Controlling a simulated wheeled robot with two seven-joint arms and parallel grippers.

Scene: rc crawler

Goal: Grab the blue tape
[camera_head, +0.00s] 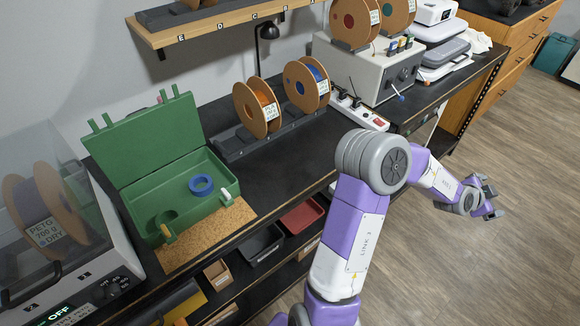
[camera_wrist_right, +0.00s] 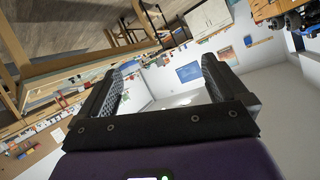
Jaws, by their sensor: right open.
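The blue tape (camera_head: 201,191) is a ring lying flat inside an open green box (camera_head: 160,195) on the dark bench at the left in the head view. My right gripper (camera_head: 490,196) is far to the right of the box, out over the wooden floor. In the right wrist view its two black fingers (camera_wrist_right: 160,85) stand wide apart with nothing between them. My left gripper is in neither view.
Filament spools (camera_head: 257,107) stand behind to the right, and a spool dryer (camera_head: 60,240) stands at the left.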

